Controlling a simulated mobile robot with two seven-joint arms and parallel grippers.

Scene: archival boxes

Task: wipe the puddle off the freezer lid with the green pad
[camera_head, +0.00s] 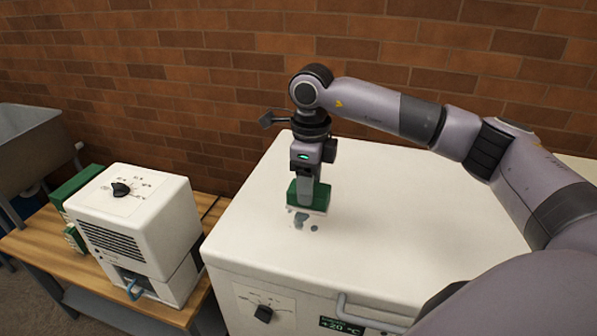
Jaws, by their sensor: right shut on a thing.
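The white freezer lid (400,225) fills the middle and right of the head view. My right gripper (308,182) points down over its left part, shut on the green pad (320,197). The pad's lower edge is at or very near the lid; I cannot tell whether it touches. The puddle (301,220) shows as a few small dark grey-blue patches just in front of the pad. Any part of it under or behind the pad is hidden. My left gripper is not in view.
A white appliance with a black dial (138,222) stands on a wooden bench (38,246) at left, with green boxes (75,185) behind it. A grey sink (28,135) is at far left. A brick wall (180,80) closes the back. The lid's right side is clear.

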